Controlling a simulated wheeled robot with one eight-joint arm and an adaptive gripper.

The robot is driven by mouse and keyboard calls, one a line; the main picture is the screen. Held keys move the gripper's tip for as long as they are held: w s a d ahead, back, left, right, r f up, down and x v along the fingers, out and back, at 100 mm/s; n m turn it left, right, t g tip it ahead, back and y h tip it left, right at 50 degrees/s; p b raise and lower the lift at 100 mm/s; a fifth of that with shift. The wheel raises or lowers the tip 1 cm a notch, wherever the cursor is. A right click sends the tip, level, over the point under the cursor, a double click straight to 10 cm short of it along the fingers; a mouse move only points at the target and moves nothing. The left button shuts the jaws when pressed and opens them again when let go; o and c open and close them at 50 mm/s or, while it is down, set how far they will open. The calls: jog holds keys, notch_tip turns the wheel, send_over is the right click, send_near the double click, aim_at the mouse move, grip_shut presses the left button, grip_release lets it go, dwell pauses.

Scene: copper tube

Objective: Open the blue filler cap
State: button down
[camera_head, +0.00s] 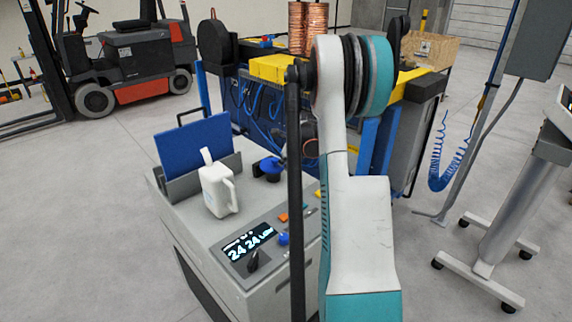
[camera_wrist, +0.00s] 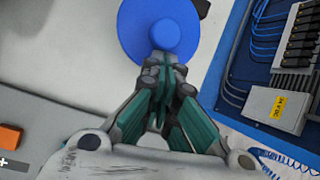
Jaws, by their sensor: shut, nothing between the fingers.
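The blue filler cap (camera_head: 271,163) is on top of the grey machine, at its back right corner, partly hidden by my arm. In the wrist view the cap (camera_wrist: 134,38) is a wide blue disc with a round raised knob in its middle. My gripper (camera_wrist: 163,64) is shut and empty, its fingertips together at the knob's lower edge. I cannot tell whether they touch it. Whether the cap is seated flat or raised is not clear. My gripper is mostly hidden behind my arm in the head view.
A white jug (camera_head: 215,188) stands on the grey machine (camera_head: 195,215), left of the cap, before a blue panel (camera_head: 194,146). A display (camera_head: 248,243) and buttons are at the front. A workstation with blue cables (camera_head: 262,103) and copper coils (camera_head: 307,28) stands close behind.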

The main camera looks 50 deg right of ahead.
jog(key=shift+w+r, duration=0.1)
jog(key=shift+r, duration=0.15)
jog(key=w+r+g+p, duration=0.1)
jog(key=r+g, duration=0.1)
jog(key=w+r+g+p, duration=0.1)
jog(key=r+g+p, duration=0.1)
jog(key=w+r+g+p, duration=0.2)
jog(key=shift+d+g+y, duration=0.2)
jog(key=shift+g+y, duration=0.1)
jog(key=shift+y, duration=0.1)
jog(key=w+r+p, duration=0.2)
jog(key=w+p, duration=0.1)
jog(key=w, duration=0.4)
jog(key=shift+d+r, duration=0.2)
jog(key=shift+d, duration=0.2)
jog(key=shift+s+r, duration=0.1)
dwell(0.6)
